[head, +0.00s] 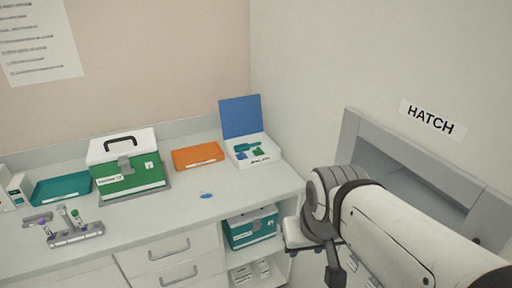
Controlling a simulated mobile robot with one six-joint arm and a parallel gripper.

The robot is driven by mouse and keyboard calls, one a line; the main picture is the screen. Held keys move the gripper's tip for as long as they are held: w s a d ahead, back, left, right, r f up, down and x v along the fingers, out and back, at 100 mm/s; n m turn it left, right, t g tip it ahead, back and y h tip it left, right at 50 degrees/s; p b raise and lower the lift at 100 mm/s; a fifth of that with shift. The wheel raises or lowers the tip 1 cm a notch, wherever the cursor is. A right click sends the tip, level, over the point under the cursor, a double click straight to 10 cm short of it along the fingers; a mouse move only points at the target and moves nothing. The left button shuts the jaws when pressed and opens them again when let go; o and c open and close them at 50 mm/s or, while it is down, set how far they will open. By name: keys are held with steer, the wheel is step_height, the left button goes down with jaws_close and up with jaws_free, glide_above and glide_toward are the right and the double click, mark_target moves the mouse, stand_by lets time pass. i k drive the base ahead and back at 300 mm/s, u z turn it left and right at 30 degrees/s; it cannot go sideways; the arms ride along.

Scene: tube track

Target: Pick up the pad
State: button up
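No object is clearly recognisable as the pad. A small flat blue item (206,195) lies alone on the counter near its front edge. An open white box (268,154) with a raised blue lid (240,116) stands at the counter's right end and holds small teal, blue and green items. My gripper (335,272) is at the lower right, in front of the hatch wall and right of the counter. It is partly hidden by my arm, its fingers are not clear, and it is apart from the blue item and the box.
The counter (190,208) also bears an orange tray (198,156), a green case with a white lid (130,172), a teal tray (62,188) and a grey tube rack (76,238). Another teal case (250,230) sits on a shelf below. A recessed hatch (400,180) is at right.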

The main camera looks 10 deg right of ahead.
mark_target(258, 151)
steer(key=u, duration=0.05)
steer(key=i, duration=1)
steer(key=z, duration=0.1)
